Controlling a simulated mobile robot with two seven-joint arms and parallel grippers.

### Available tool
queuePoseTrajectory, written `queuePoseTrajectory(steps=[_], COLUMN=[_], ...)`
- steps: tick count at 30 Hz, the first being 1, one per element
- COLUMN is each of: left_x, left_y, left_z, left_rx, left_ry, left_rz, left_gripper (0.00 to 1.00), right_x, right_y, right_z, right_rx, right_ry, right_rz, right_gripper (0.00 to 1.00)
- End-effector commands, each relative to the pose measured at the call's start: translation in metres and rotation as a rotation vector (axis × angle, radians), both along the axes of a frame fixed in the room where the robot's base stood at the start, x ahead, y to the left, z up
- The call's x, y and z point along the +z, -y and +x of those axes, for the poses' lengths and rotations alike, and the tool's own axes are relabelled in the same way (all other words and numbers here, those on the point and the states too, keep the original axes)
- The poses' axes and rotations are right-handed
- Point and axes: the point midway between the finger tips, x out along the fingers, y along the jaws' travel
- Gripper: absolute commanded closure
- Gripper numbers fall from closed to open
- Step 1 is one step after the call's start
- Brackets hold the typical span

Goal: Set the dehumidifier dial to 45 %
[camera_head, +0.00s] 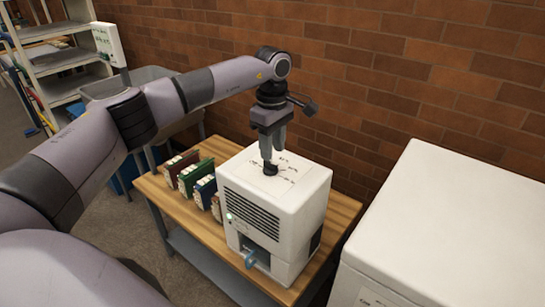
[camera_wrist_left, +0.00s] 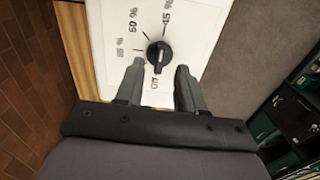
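The white dehumidifier (camera_head: 262,225) stands on a wooden table. Its black dial (camera_wrist_left: 158,55) is on the top panel, with printed marks around it in the left wrist view: Off nearest my gripper, 45 % at the far right, 50 % at the far left, and a less legible mark at the left. The knob's bar lies roughly along the line towards Off; I cannot tell its exact setting. My left gripper (camera_head: 270,155) points down over the dial. In the left wrist view its two fingers are apart, with the dial between and just beyond the tips. Contact is unclear. My right gripper is not in view.
Several coloured binders or boxes (camera_head: 197,180) stand left of the dehumidifier on the wooden table (camera_head: 164,199). A blue tab (camera_head: 251,260) shows at the dehumidifier's front opening. A large white cabinet (camera_head: 440,230) is close on the right. A brick wall (camera_head: 340,60) runs behind.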

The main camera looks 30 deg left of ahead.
Motion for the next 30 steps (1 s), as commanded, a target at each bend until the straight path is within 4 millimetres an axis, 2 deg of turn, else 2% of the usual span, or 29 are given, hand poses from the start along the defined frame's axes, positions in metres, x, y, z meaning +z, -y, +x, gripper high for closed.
queuePoseTrajectory(steps=[3,9,30], left_x=[0.018,0.032,0.032], left_y=[0.0,0.0,0.0], left_z=[0.001,0.0,0.0], left_rx=[0.0,0.001,0.001], left_ry=[0.004,0.002,0.0], left_rz=[0.0,-0.002,-0.001], left_gripper=[0.62,0.62,0.62], right_x=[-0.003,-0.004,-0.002], right_y=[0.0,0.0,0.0], right_z=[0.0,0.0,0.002], right_rx=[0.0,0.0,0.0], right_ry=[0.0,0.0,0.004], right_rz=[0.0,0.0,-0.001], right_gripper=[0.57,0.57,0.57])
